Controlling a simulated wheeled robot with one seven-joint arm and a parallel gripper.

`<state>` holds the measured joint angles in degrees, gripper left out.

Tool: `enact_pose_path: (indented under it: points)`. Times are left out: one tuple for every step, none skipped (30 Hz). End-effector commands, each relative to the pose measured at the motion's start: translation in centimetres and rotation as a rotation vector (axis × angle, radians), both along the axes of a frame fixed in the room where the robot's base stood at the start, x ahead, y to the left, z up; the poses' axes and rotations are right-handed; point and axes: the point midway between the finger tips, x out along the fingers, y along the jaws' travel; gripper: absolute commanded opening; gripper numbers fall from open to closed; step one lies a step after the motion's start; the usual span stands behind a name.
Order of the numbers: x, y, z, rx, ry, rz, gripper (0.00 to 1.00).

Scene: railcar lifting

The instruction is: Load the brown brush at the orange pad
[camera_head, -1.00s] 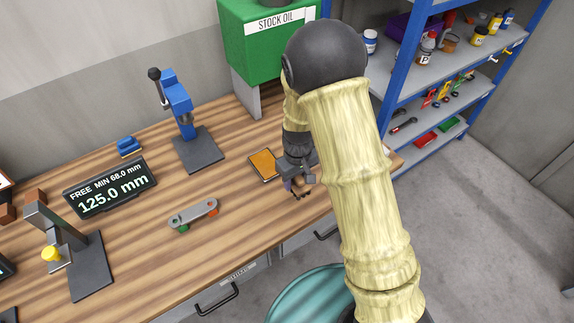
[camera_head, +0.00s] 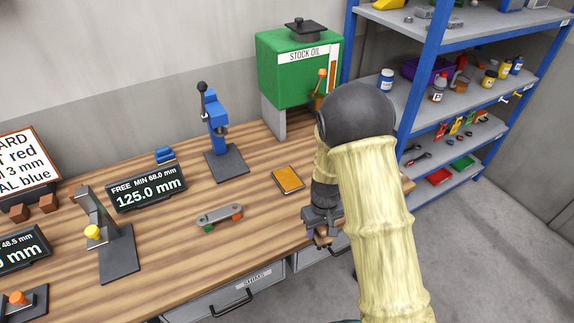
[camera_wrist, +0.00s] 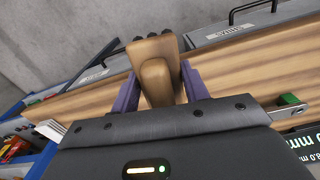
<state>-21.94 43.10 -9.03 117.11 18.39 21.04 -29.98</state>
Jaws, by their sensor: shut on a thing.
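My gripper (camera_head: 322,226) is in front of the bench's front edge in the head view. It is shut on the brown brush (camera_wrist: 155,68), whose tan wooden body stands between the two purple fingers (camera_wrist: 188,82) in the wrist view. Dark tips show at the brush's far end. In the head view only a small part of the brush shows below the gripper. The orange pad (camera_head: 288,179) lies flat on the bench, up and left of the gripper, with nothing on it.
A grey bar with green and orange ends (camera_head: 219,217) lies left of the pad on the wooden bench (camera_head: 180,235). A blue press (camera_head: 216,125) and the green stock oil tank (camera_head: 290,75) stand behind. A blue shelf rack (camera_head: 424,80) is at right.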

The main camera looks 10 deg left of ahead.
Motion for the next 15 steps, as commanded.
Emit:
enact_pose_path:
  points:
    - [0.2, -0.8, -0.8, 0.001, 0.003, -0.033, 0.27]
    - [0.3, -1.2, -1.1, 0.001, 0.003, -0.049, 0.27]
    - [0.5, -1.7, -1.6, 0.002, 0.003, -0.072, 0.27]
    - [0.6, -2.1, -1.9, 0.002, 0.003, -0.090, 0.27]
    - [0.7, -2.5, -2.2, 0.003, 0.002, -0.107, 0.27]
    - [0.8, -3.1, -2.7, 0.004, 0.003, -0.130, 0.27]
    - [0.9, -3.5, -3.0, 0.003, 0.004, -0.147, 0.27]
    - [0.9, -3.9, -3.4, 0.003, 0.004, -0.165, 0.27]
    - [1.1, -4.5, -3.9, 0.004, 0.003, -0.189, 0.27]
    - [1.1, -4.9, -4.2, 0.004, 0.002, -0.207, 0.27]
    - [1.2, -5.3, -4.6, 0.004, 0.003, -0.225, 0.27]
    - [1.2, -5.9, -5.2, 0.004, 0.003, -0.252, 0.27]
    - [1.3, -6.4, -5.6, 0.003, 0.003, -0.271, 0.27]
    - [1.4, -6.9, -6.0, 0.004, 0.002, -0.291, 0.27]
    - [1.4, -7.6, -6.6, 0.003, 0.003, -0.322, 0.27]
